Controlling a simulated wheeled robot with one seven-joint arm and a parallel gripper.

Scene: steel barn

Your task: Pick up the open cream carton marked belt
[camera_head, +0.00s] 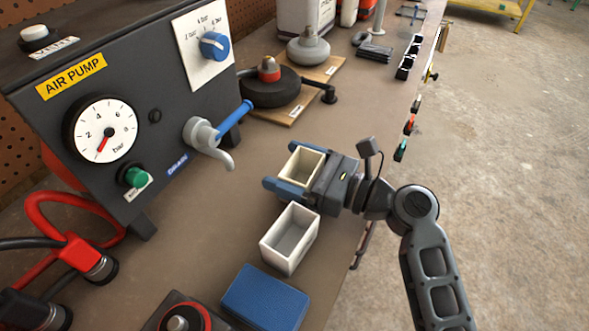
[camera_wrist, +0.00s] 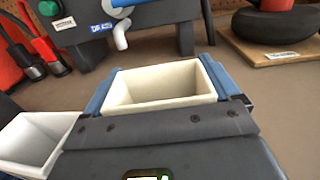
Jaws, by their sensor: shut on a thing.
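The open cream carton (camera_head: 301,163) is between the blue fingers of my gripper (camera_head: 296,178), over the workbench in front of the air pump. My gripper is shut on it, a finger along each of two opposite sides. In the wrist view the cream carton (camera_wrist: 160,86) shows upright and empty, with my gripper (camera_wrist: 158,92) around it. Its marking is hidden from view. I cannot tell whether its base touches the bench.
An open white carton (camera_head: 290,238) stands close by, nearer the front; it also shows in the wrist view (camera_wrist: 36,140). Bare bench (camera_head: 195,235) lies between.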

